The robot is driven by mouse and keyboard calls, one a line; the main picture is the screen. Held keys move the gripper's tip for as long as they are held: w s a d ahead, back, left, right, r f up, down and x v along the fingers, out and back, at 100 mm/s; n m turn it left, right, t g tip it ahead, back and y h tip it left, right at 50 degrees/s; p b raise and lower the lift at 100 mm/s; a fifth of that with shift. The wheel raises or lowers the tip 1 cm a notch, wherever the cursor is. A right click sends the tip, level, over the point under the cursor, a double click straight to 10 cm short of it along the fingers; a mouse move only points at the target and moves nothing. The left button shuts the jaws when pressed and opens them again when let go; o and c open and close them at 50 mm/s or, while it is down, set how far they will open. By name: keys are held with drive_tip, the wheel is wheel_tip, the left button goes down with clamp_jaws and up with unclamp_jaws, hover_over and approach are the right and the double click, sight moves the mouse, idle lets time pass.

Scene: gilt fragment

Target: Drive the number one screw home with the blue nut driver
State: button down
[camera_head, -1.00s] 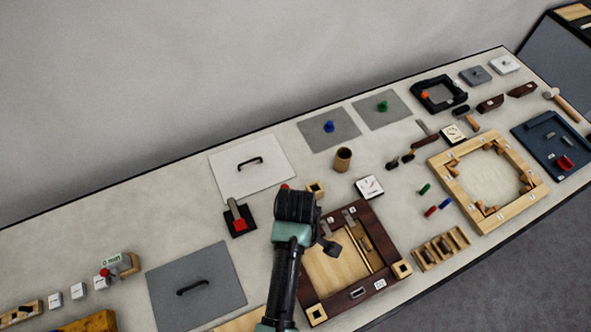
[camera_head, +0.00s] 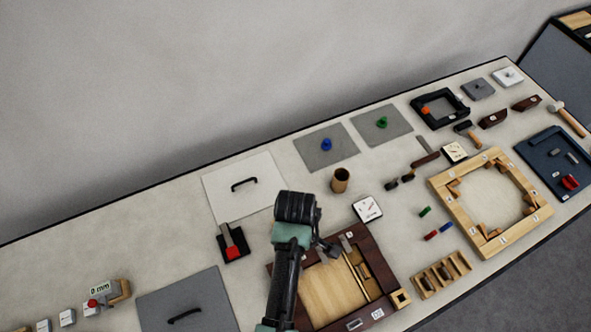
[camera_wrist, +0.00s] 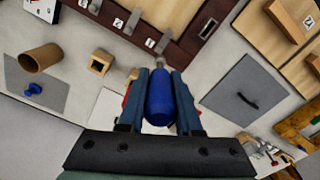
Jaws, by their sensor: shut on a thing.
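My gripper (camera_wrist: 160,80) is shut on the blue nut driver (camera_wrist: 160,98), with a finger on each side of its blue handle. The driver's metal shank (camera_wrist: 160,62) points at the dark wooden frame (camera_wrist: 189,45), close to the label marked 1 (camera_wrist: 150,43). A small grey metal piece (camera_wrist: 162,44) is by that label, in line with the shank. I cannot tell whether the tip touches it, and no screw head is clear. In the head view my arm's dark end stands over the left side of the dark frame (camera_head: 372,242); the driver is hidden there.
A hollow wooden block (camera_wrist: 99,62) and a brown cup (camera_wrist: 42,58) stand near the frame in the wrist view. A grey handled panel (camera_head: 188,302) and a white one (camera_head: 244,188) lie at left. A pale octagonal frame (camera_head: 443,196) lies at right.

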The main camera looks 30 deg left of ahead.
drive_tip(key=shift+f+b, duration=1.9)
drive_tip(key=shift+f, duration=0.95)
drive_tip(key=shift+f, duration=0.45)
idle(0.5)
drive_tip(key=shift+r, duration=0.1)
drive_tip(key=shift+r+p, duration=2.15)
drive_tip(key=shift+r, duration=0.35)
